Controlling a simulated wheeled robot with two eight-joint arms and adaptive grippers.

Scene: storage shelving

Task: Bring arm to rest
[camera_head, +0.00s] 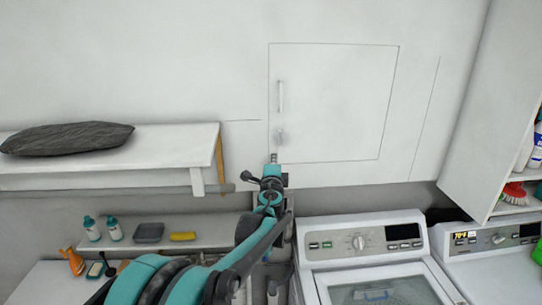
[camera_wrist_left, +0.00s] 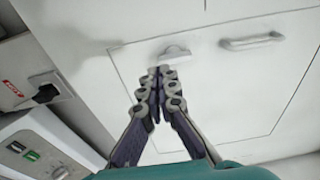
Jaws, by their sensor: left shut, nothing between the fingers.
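My left arm (camera_head: 190,278) reaches up from the bottom of the head view, toward the white cabinet wall. My left gripper (camera_head: 274,158) is at the lower left corner of a closed square door (camera_head: 340,105). In the wrist view the gripper (camera_wrist_left: 161,72) is shut with nothing between its fingers. Its tips appear just below a small light latch (camera_wrist_left: 174,52); I cannot tell whether they touch it. A bar handle (camera_wrist_left: 251,40) is on the same door, apart from the fingers. My right gripper is not in view.
A washing machine (camera_head: 362,224) stands right of the arm, with another (camera_head: 497,240) farther right. A white shelf (camera_head: 175,150) with a dark cushion (camera_head: 68,138) is at left. Bottles (camera_head: 90,228) and a yellow sponge (camera_head: 183,236) sit on a lower shelf.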

